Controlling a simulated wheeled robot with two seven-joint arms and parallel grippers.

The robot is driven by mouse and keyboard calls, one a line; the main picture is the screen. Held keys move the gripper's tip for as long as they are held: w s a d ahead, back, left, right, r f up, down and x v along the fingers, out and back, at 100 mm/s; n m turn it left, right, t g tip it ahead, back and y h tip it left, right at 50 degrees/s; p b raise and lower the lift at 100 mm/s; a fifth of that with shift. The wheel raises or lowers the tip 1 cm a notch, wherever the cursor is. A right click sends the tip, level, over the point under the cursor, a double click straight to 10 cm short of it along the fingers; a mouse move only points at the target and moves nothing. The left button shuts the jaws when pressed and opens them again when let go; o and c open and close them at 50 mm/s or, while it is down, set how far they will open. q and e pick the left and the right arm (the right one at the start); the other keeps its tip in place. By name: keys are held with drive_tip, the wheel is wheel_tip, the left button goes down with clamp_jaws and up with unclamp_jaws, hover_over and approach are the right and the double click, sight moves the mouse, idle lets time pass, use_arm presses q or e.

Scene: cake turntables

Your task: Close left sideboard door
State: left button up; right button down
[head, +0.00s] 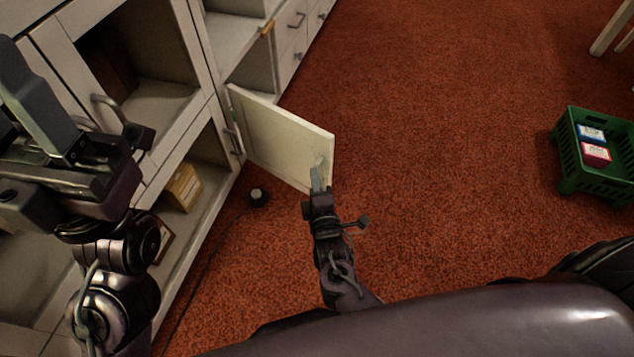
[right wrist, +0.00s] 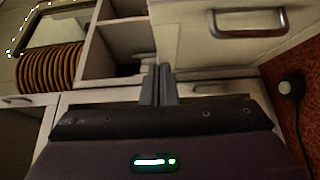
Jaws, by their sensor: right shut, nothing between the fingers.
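The white sideboard (head: 212,95) runs along the left of the head view. One of its doors (head: 275,137) stands open, sticking out over the red carpet. My right gripper (head: 316,180) is shut and empty, at the lower outer end of this door; I cannot tell whether it touches. Its closed fingers (right wrist: 158,85) also show in the right wrist view, before the sideboard front. A white panel with a metal handle (right wrist: 250,20) shows at upper right there. My left gripper (head: 85,135) is large at the left of the head view, before the sideboard; its opening is unclear.
A small dark round object (head: 258,197) with a cable lies on the carpet below the door. A box (head: 183,187) sits in an open lower compartment. A green crate (head: 568,150) with small packages stands at the right. The carpet between door and crate is clear.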

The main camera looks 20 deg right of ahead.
drive_tip(key=b, duration=0.3)
approach(317, 134)
drive_tip(key=w+a, duration=0.3)
drive_tip(key=w, duration=0.1)
drive_tip(key=shift+w+d+f+b, duration=0.1)
drive_tip(key=shift+w+d+b, duration=0.2)
drive_tip(key=shift+d, duration=0.3)
drive_tip(key=shift+w+d+f+b, duration=0.1)
drive_tip(key=shift+w+d+b, duration=0.2)
drive_tip(key=shift+d, duration=0.35)
drive_tip(key=shift+w+d+r, duration=0.15)
drive_tip(key=shift+w+d, duration=0.25)
drive_tip(key=shift+d, duration=0.05)
